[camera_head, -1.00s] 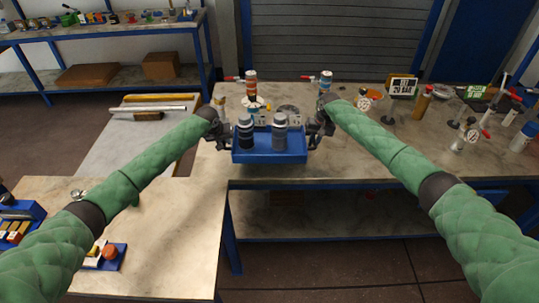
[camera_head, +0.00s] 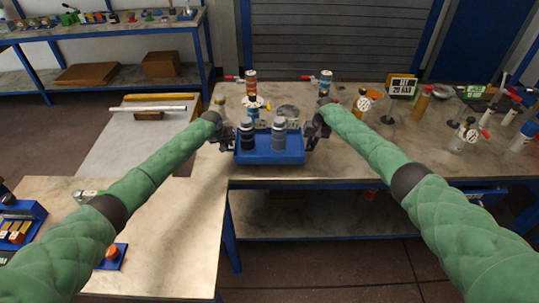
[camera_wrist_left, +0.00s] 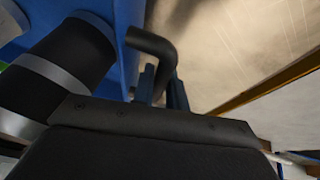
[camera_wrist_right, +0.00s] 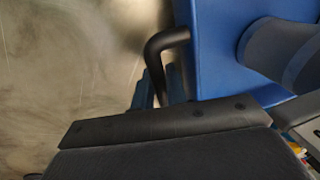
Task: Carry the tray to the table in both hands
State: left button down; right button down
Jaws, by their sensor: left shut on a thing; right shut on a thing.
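The blue tray (camera_head: 270,157) is at the near edge of the far table (camera_head: 370,155), level as far as I can tell. A dark vessel (camera_head: 246,136) and a grey vessel (camera_head: 278,134) stand upright in it. My left gripper (camera_head: 228,136) is shut on the tray's left black handle (camera_wrist_left: 158,48). My right gripper (camera_head: 313,133) is shut on the right black handle (camera_wrist_right: 163,42). The fingertips are partly hidden in both wrist views. I cannot tell whether the tray's underside touches the tabletop.
Behind the tray stand a valve-topped vessel (camera_head: 251,88) and another vessel (camera_head: 325,85). A sign (camera_head: 402,87), gauges and bottles stand on the table's right side. A nearer table (camera_head: 165,235) is at left. The tabletop just right of the tray is clear.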

aim_at(308, 154)
pick_arm(q)
jog(key=shift+w+a+f, duration=0.2)
jog(key=shift+w+f, duration=0.2)
jog(key=shift+w, duration=0.1)
pick_arm(e)
jog(key=shift+w+d+f, duration=0.2)
jog(key=shift+w+f, duration=0.2)
